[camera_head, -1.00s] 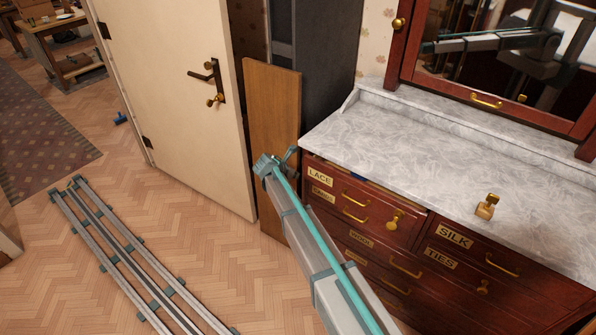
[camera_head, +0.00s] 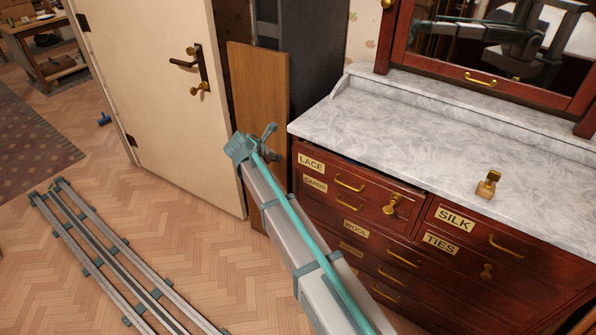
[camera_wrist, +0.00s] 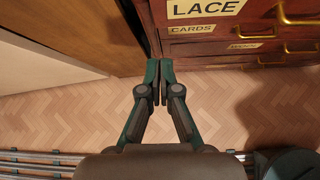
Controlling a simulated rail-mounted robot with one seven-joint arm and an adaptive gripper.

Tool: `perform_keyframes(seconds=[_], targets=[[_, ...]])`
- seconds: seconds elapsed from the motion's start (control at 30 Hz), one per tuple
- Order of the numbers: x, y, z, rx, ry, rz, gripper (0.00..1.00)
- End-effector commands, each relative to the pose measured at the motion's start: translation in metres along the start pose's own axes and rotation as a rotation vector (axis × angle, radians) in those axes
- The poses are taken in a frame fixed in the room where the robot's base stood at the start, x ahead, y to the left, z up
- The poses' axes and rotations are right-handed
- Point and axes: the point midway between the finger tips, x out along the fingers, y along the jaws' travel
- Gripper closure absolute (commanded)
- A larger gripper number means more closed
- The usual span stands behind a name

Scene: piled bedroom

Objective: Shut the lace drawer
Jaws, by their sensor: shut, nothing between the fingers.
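The lace drawer (camera_head: 326,174) is the dark red wood front with a brass handle at the dresser's upper left, under the marble top. Its LACE label shows in the wrist view, where the drawer (camera_wrist: 257,11) is at the top right. A dark gap shows above its front, so it seems to stand slightly out; how far I cannot tell. My gripper (camera_head: 266,140) is just left of the drawer's left end in the head view. In the wrist view my gripper's fingertips (camera_wrist: 159,64) are together and empty, left of and below the drawer labels, with no visible contact.
A cards drawer (camera_head: 331,196) lies directly below, and a silk drawer (camera_head: 480,232) to the right. A brass piece (camera_head: 488,184) stands on the marble top (camera_head: 400,125). A wooden panel (camera_head: 258,90) and a white door (camera_head: 150,90) stand at left. Open floor (camera_head: 190,240) lies in front.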

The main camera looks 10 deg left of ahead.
Motion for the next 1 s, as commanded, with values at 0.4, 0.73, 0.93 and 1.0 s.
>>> perform_keyframes(seconds=[0.4,0.73,0.93,1.0], targets=[[-0.013,-0.043,0.002,-0.041,0.021,-0.023,1.0],[0.028,-0.043,0.001,-0.052,0.023,-0.027,1.0],[0.068,-0.044,0.0,-0.052,0.023,-0.028,1.0],[0.081,-0.044,0.001,-0.051,0.022,-0.027,1.0]])
